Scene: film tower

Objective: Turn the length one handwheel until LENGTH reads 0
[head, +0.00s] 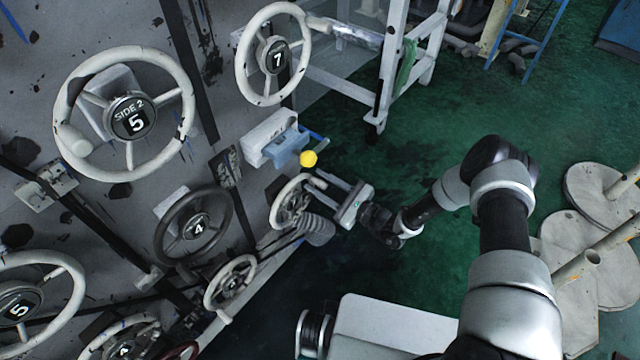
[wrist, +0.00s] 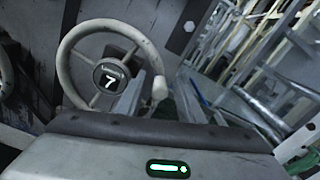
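A pale handwheel (wrist: 108,68) stands ahead of my gripper in the wrist view. Its black hub (wrist: 110,77) reads 7, under a small label too small to read. A pale knob (wrist: 160,88) sits on the right of its rim. In the head view a pale wheel (head: 276,215) lies in front of my gripper (head: 315,178), seen at a steep angle, its number not legible.
More handwheels cover the panel: SIDE 2 reading 5 (head: 135,118), another 7 (head: 277,57) and a dark wheel reading 4 (head: 197,228). A yellow ball knob (head: 308,158) sticks out just above my gripper. A coiled grey hose (head: 319,230) hangs below.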

